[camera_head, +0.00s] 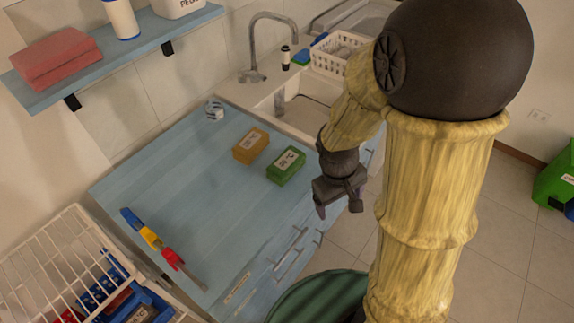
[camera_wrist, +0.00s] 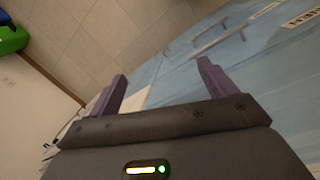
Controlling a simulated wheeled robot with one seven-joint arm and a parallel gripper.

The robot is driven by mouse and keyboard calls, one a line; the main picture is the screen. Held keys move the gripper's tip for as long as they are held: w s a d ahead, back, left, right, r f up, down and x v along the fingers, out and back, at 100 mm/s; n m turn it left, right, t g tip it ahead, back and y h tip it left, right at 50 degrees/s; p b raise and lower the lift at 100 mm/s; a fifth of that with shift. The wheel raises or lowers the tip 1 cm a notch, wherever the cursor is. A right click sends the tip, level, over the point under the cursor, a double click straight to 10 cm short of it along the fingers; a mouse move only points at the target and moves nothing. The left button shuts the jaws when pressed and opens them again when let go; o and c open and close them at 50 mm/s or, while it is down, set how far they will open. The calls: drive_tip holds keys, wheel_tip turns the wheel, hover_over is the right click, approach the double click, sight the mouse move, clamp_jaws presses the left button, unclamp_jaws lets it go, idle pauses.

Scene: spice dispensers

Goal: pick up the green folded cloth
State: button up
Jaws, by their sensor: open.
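The green folded cloth (camera_head: 286,166) appears as a compact green block with a white label on top. It lies on the blue counter (camera_head: 185,190), near its front right corner. My gripper (camera_head: 338,209) is open and empty. It hangs to the right of the green cloth, beyond the counter's front edge, and is apart from the cloth. In the wrist view my gripper's fingers (camera_wrist: 162,72) are spread, with the floor and drawer fronts beyond them. The green cloth is not identifiable in the wrist view.
An orange block (camera_head: 250,146) lies just left of the green cloth. A sink with a faucet (camera_head: 256,50) and white basket (camera_head: 340,55) are behind. Colourful tools (camera_head: 155,240) and a wire rack (camera_head: 65,250) are at left. The counter's middle is clear.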

drive_tip(key=w+a+f+n+t+h, duration=0.3)
drive_tip(key=w+a+f+n+h, duration=0.35)
drive_tip(key=n, duration=0.65)
drive_tip(key=w+a+r+n+t+h, duration=0.1)
drive_tip(key=w+a+r+n+t, duration=0.1)
drive_tip(key=a+n+t, duration=0.3)
drive_tip(key=w+a+r+n+t+h, duration=0.2)
drive_tip(key=w+a+r+n+t, duration=0.1)
drive_tip(key=a+t, duration=0.3)
drive_tip(key=shift+w+a+r+n, duration=0.2)
drive_tip(key=shift+w+a+n, duration=0.2)
drive_tip(key=shift+n, duration=0.5)
